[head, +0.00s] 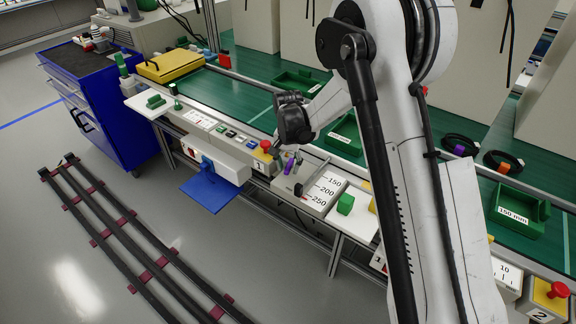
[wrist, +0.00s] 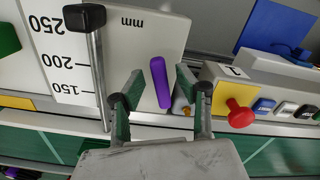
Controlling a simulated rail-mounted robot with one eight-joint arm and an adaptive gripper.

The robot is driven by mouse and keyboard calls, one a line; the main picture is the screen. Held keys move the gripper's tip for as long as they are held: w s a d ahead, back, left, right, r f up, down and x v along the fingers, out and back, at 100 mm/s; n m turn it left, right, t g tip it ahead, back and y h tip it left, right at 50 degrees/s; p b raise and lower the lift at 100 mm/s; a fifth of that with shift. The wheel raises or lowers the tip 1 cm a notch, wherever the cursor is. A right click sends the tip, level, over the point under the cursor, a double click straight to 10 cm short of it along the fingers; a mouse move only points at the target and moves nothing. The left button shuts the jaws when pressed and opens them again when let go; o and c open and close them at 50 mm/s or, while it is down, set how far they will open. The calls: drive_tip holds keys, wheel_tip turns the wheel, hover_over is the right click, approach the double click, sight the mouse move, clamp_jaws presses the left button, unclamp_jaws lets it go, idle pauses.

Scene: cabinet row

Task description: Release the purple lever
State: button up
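The purple lever (wrist: 160,82) stands on the grey panel marked "mm" in the wrist view, slightly tilted. My gripper (wrist: 159,74) is open. Its two fingers appear on either side of the lever in the picture, with a visible gap on each side. I cannot tell whether the fingertips are level with the lever or short of it. Nothing is held. In the head view my gripper (head: 273,149) hangs above the panel's back edge.
A black-handled slider (wrist: 85,18) stands beside the 150–250 scale (wrist: 68,65). A red button (wrist: 239,114) on a yellow base is close to the right finger. A blue flap (head: 208,187) and green block (head: 345,204) are nearby.

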clamp_jaws()
drive_tip(key=shift+w+a+f+m+b, duration=0.15)
drive_tip(key=shift+a+m+b, duration=0.1)
drive_tip(key=shift+m+b, duration=0.5)
drive_tip(key=shift+a+m+b, duration=0.1)
drive_tip(key=shift+m+b, duration=0.15)
drive_tip(key=shift+b, duration=0.15)
drive_tip(key=shift+r, duration=0.2)
unclamp_jaws()
wheel_tip(320, 180, up, 12)
